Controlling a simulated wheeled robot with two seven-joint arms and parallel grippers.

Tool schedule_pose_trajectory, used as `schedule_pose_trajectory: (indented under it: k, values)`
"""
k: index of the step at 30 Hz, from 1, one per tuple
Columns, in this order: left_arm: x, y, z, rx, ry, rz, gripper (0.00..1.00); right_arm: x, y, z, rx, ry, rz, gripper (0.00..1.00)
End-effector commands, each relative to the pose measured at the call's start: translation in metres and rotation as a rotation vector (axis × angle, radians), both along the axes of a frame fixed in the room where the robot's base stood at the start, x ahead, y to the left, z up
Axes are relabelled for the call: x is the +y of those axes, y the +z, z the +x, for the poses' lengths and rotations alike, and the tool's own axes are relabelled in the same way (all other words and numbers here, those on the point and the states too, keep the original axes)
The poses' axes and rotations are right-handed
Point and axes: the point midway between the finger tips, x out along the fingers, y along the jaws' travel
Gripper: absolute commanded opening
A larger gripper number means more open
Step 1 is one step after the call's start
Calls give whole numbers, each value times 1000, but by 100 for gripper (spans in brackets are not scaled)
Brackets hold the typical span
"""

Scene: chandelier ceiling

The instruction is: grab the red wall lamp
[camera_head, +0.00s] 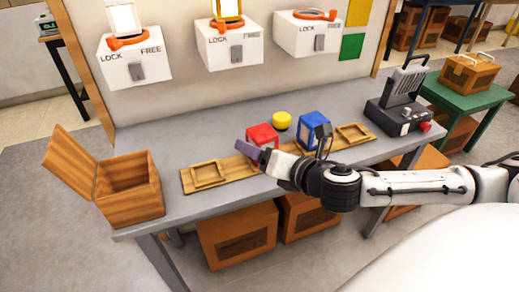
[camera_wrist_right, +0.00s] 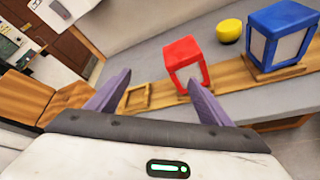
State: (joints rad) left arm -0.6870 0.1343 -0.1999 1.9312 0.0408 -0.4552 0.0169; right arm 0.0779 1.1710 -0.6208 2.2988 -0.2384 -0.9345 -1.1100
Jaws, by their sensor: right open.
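The red wall lamp (camera_head: 262,135) is a small cube-like lantern with a red frame and pale panels. It stands on a wooden board on the grey table, and its lower part is partly hidden by my right gripper in the head view. My right gripper (camera_head: 280,142) comes in from the right, open and empty, in front of the lamp. In the right wrist view the lamp (camera_wrist_right: 186,62) stands upright beyond the purple fingertips (camera_wrist_right: 157,82), nearer the right finger. No contact can be made out. My left gripper is not in view.
A blue lamp (camera_head: 314,131) stands right of the red one, with a yellow round object (camera_head: 281,120) behind. The board (camera_head: 231,172) has square wooden frames at both ends. An open wooden box (camera_head: 129,188) is at left; a black device (camera_head: 397,108) is at right.

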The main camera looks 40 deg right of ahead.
Motion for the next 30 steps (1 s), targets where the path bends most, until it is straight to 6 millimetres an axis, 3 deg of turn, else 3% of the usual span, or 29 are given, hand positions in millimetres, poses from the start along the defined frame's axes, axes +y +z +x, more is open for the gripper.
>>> schedule_pose_trajectory:
  k: [3,9,30]
  values:
    - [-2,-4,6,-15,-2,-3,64,-26,-8,-13,19,87,-336,73]
    - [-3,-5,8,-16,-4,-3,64,-46,-10,-22,41,145,-578,73]
    - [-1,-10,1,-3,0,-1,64,-49,-46,56,44,146,-584,73]
